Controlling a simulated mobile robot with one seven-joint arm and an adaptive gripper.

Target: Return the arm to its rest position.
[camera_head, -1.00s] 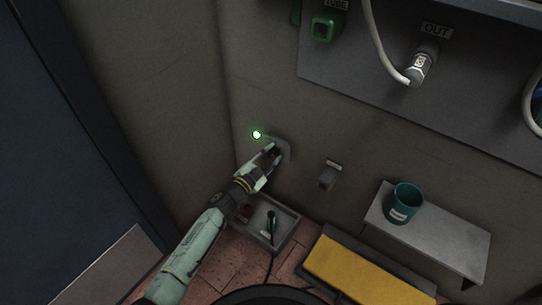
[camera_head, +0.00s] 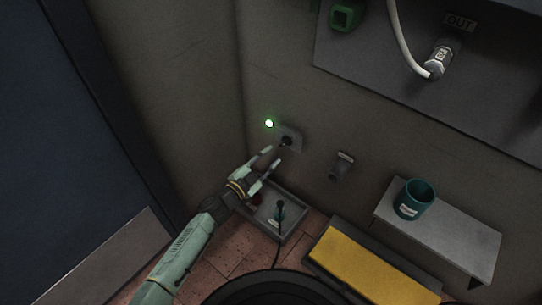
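My arm (camera_head: 184,250) reaches up from the lower left of the head view. My gripper (camera_head: 272,160) is at its end, with its two fingers spread apart and nothing seen between them. It is just below and left of a wall plate (camera_head: 296,139) with a dark piece (camera_head: 286,141) in it. A gap shows between the fingertips and the plate. A green light (camera_head: 269,123) glows on the wall at the plate's upper left.
Below the gripper is a grey tray (camera_head: 293,231) with a dark upright handle (camera_head: 280,213). To the right are a small wall bracket (camera_head: 341,165), a yellow-topped step (camera_head: 365,268) and a grey shelf (camera_head: 462,241) bearing a teal cup (camera_head: 415,199). A dark blue door (camera_head: 60,150) is at left.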

